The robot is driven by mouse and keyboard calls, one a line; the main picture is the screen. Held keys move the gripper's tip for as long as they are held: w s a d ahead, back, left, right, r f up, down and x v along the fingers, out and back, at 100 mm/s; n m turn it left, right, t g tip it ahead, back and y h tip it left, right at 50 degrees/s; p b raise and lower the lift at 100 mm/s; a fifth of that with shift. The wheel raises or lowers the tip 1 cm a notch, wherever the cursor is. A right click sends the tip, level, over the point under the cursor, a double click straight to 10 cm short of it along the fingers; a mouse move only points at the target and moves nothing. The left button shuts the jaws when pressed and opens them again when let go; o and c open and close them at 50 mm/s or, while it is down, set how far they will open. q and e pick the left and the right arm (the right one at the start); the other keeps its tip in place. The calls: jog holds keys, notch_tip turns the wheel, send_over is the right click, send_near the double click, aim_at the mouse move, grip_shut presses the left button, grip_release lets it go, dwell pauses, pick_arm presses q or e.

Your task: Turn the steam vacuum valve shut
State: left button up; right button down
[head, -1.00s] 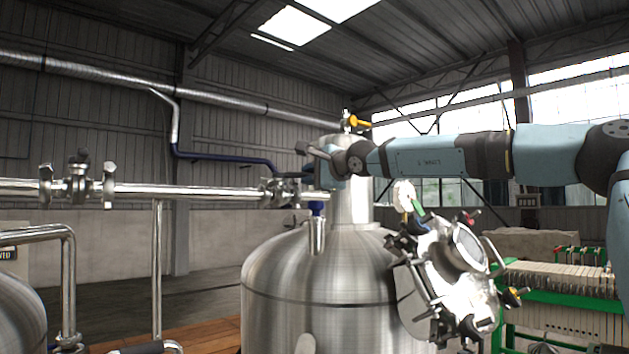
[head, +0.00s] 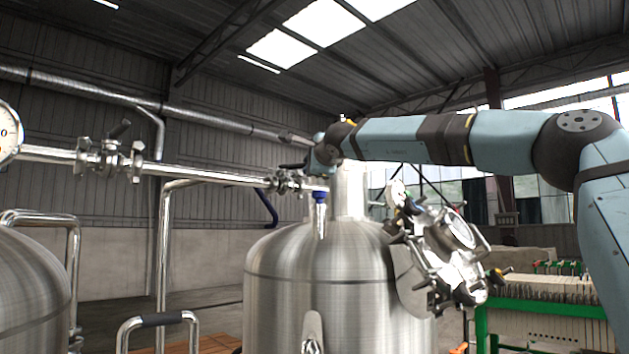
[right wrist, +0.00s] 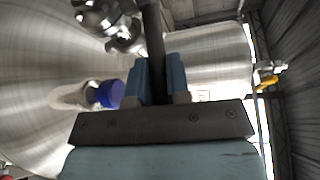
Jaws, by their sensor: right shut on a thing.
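The valve (head: 284,181) sits on the horizontal steel pipe just left of the big tank's neck, with a dark lever handle (head: 291,166). My right gripper (head: 309,166) reaches it from the right. In the right wrist view, the blue fingers of my right gripper (right wrist: 158,80) are shut on the dark handle (right wrist: 153,40), which stands up between them. Shiny clamp fittings (right wrist: 118,25) show beside it. The fingertips are small and partly hidden in the head view. My left gripper is not in view.
The steel tank (head: 318,285) stands below, with a blue-capped nozzle (head: 320,197) close under my gripper. A round hatch with clamps (head: 445,250) is on its right side. Another valve (head: 110,158) sits farther left on the pipe, beyond it a gauge (head: 8,132).

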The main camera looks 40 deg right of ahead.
jog(key=shift+s+a+f+m+h+b, duration=0.1)
jog(key=shift+a+f+m+h+b, duration=0.2)
jog(key=shift+m+h+b, duration=0.15)
pick_arm(q)
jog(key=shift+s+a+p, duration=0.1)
jog(key=shift+p, duration=0.8)
pick_arm(e)
jog(key=m+g+h, duration=0.1)
jog(key=a+m+g+h, duration=0.1)
jog(key=h, duration=0.1)
jog(key=a+r+m+g+h, duration=0.1)
jog(key=m+h, duration=0.1)
jog(key=shift+s+a, duration=0.1)
jog(key=shift+s, duration=0.25)
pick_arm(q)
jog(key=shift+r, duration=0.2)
pick_arm(e)
jog(key=shift+f, duration=0.1)
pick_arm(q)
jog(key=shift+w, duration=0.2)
pick_arm(e)
jog(key=c, duration=1.4)
grip_release()
jog(key=shift+a+f, duration=0.1)
